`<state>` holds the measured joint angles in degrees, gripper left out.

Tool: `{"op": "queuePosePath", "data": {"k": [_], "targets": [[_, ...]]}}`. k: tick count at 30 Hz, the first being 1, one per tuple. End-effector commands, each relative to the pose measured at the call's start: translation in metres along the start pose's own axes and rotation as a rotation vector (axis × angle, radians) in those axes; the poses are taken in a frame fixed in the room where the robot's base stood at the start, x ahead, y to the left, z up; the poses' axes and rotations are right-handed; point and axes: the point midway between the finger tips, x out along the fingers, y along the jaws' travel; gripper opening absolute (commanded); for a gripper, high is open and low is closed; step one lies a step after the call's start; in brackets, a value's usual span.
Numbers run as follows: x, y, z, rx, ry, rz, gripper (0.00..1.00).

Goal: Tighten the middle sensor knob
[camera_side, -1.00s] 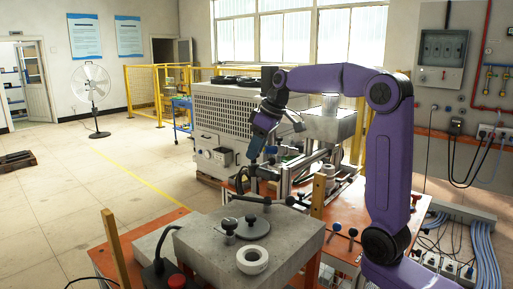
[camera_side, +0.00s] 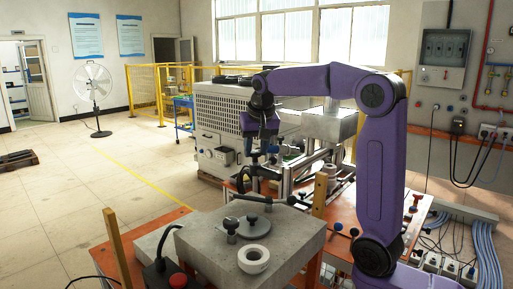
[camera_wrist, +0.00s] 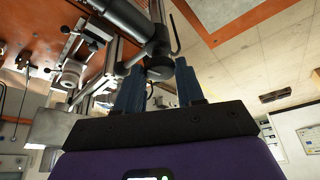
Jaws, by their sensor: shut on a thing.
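My gripper (camera_side: 262,150) points down over the fixture behind the grey block, at mid-picture in the side view. In the wrist view its two blue fingers (camera_wrist: 160,72) stand on either side of a dark round knob (camera_wrist: 158,75) at the end of a grey cylindrical part. The gripper is shut on this knob. In the side view the knob is small and partly hidden by the fingers. The pictures do not clearly show whether it is the middle one of the sensor knobs.
The grey block (camera_side: 205,258) in front carries a dark disc with a knob, a white ring (camera_side: 253,259) and a black handle. A wooden post (camera_side: 319,194) stands right of the fixture. A large grey machine (camera_side: 222,120) stands behind. Open floor lies to the left.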

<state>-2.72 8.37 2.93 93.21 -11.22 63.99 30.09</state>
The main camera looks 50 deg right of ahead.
Motion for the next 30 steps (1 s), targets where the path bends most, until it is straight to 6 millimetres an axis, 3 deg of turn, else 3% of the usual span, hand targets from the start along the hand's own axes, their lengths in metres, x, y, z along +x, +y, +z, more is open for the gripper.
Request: {"op": "queuePosePath", "data": {"k": [12,29,30], "targets": [[-0.0006,-0.0019,0.0001,0.187,-0.002,0.076,0.07],[-0.0007,-0.0019,-0.0002,0.218,-0.001,0.087,0.07],[-0.0007,-0.0020,-0.0002,0.218,-0.001,0.087,0.41]]}}
